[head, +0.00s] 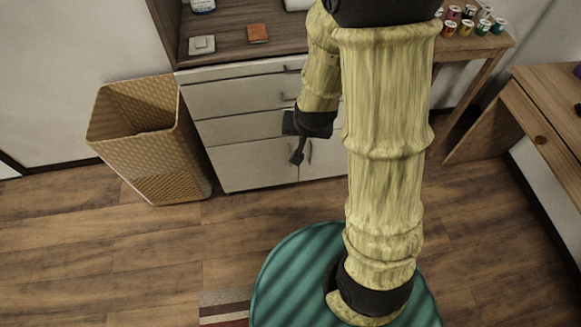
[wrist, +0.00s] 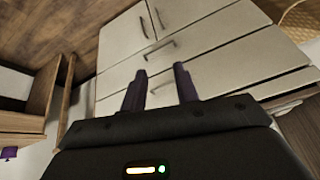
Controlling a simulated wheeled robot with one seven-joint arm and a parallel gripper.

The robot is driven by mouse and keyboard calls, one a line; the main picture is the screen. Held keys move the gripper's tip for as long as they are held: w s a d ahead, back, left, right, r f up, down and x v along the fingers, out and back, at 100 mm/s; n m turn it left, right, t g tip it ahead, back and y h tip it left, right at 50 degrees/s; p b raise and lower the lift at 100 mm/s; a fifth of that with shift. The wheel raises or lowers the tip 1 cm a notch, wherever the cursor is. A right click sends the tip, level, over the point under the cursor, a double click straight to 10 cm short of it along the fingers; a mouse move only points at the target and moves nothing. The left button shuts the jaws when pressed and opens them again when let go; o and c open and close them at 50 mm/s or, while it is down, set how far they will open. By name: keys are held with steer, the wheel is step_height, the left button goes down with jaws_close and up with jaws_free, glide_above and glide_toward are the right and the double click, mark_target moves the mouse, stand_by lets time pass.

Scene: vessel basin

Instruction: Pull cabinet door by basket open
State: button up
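The white cabinet has drawers above two low doors. The door by the basket (head: 248,166) is the left one in the head view and looks shut. In the wrist view, which is turned over, this door (wrist: 190,12) is at the top, with a dark bar handle (wrist: 160,18). The woven tan basket (head: 150,135) stands on the floor left of the cabinet; its edge also shows in the wrist view (wrist: 300,18). My gripper (head: 297,158) is in front of the doors, fingers pointing down. In the wrist view its fingers (wrist: 160,88) are apart with nothing between them.
The other door (wrist: 120,38) sits beside it, also shut. Closed drawers (head: 240,97) with bar handles are above. The wooden floor (head: 120,255) before the cabinet is clear.

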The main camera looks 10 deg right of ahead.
steer(key=w+a+f+t+h+b, duration=0.1)
steer(key=f+t+b, duration=0.5)
steer(key=f+b, duration=1.2)
steer(key=w+a+f+t+h+b, duration=0.1)
steer(key=w+f+t+b, duration=0.3)
steer(key=f+b, duration=1.4)
step_height(320, 180, down, 12)
steer(key=shift+w+a+f+n+t+h, duration=0.25)
steer(key=shift+w+n+t+h, duration=0.25)
steer(key=shift+t, duration=0.6)
steer(key=shift+s, duration=0.1)
steer(key=w+d+b, duration=0.3)
steer(key=w+b, duration=0.3)
steer(key=w, duration=1.1)
steer(key=shift+d+b, duration=0.2)
steer(key=shift+b, duration=0.2)
jaws_close()
